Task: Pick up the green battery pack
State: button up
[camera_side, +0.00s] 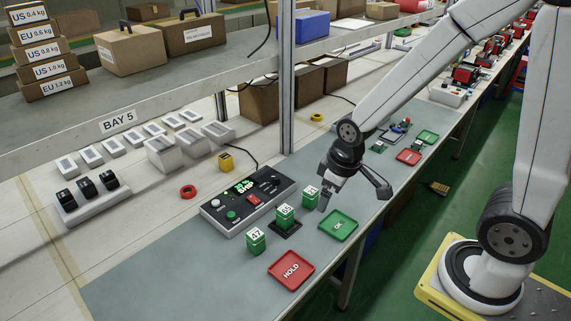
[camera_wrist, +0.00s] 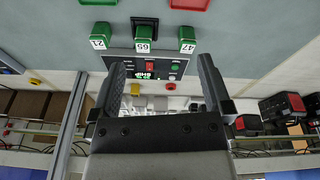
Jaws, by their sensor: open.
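Three green battery packs with white numbered labels stand in a row on the grey mat: 47 (camera_side: 256,243), 65 (camera_side: 285,219) and 21 (camera_side: 310,198). The 65 pack is on a dark base. In the wrist view, upside down, 21 (camera_wrist: 102,32), 65 (camera_wrist: 144,46) and 47 (camera_wrist: 187,35) all show beyond my fingers. My gripper (camera_side: 324,206) is above the mat beside the 21 pack, near the green tray. In the wrist view my gripper (camera_wrist: 160,62) has its fingers wide apart with nothing between them in its grasp.
A green OK tray (camera_side: 338,225) and a red HOLD tray (camera_side: 291,270) lie in front of the packs. A tester console (camera_side: 247,202) with a lit display stands behind them. A metal post (camera_side: 287,85) and shelf (camera_side: 170,75) rise behind. The mat's front left is clear.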

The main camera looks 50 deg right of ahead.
jog(key=w+d+f+n+g, duration=0.1)
jog(key=w+d+f+n, duration=0.1)
jog(key=w+f+n, duration=0.5)
jog(key=n+g, duration=0.1)
jog(key=n, duration=0.8)
send_over(285, 209)
notch_tip(285, 209, down, 7)
jog(key=shift+f, duration=1.35)
jog(key=shift+f, duration=2.6)
grip_shut()
